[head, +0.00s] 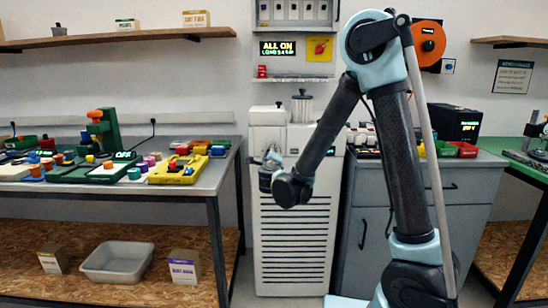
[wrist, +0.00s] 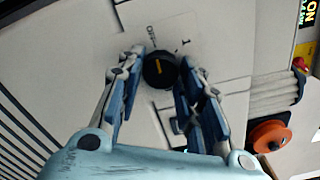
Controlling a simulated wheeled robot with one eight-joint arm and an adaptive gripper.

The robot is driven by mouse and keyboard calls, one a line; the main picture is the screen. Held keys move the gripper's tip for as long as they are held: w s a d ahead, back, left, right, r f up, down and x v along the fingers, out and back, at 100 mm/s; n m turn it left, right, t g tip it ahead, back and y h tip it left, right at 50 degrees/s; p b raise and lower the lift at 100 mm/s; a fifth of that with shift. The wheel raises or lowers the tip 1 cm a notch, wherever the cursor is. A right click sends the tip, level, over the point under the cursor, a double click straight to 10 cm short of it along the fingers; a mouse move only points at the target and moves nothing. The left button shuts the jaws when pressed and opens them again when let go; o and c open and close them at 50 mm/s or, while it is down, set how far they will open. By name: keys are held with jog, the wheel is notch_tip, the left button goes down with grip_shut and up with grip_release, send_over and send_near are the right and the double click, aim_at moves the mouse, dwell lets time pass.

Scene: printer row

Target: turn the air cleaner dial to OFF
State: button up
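The air cleaner (head: 293,240) is a tall white cabinet with a slatted front, in the middle of the head view. Its dial (wrist: 160,73) is round and black with a yellow-orange bar, in the wrist view. The bar runs nearly up and down in the picture, roughly in line with the small OFF label (wrist: 152,33). A "1" mark (wrist: 186,42) is up and to the right. My gripper (wrist: 162,68) is open, one finger on each side of the dial; I cannot tell whether they touch it. In the head view my gripper (head: 271,160) hides the dial.
A workbench (head: 215,178) with many coloured parts stands left of the air cleaner. A grey cabinet (head: 365,215) stands close on its right. A lidded jar (head: 301,107) stands on top. A round orange part (wrist: 268,136) shows at the wrist view's right.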

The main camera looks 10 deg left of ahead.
jog(key=shift+o, duration=0.8)
jog(key=shift+s, duration=0.15)
jog(key=v, duration=1.1)
jog(key=shift+s, duration=0.3)
jog(key=shift+d, duration=0.15)
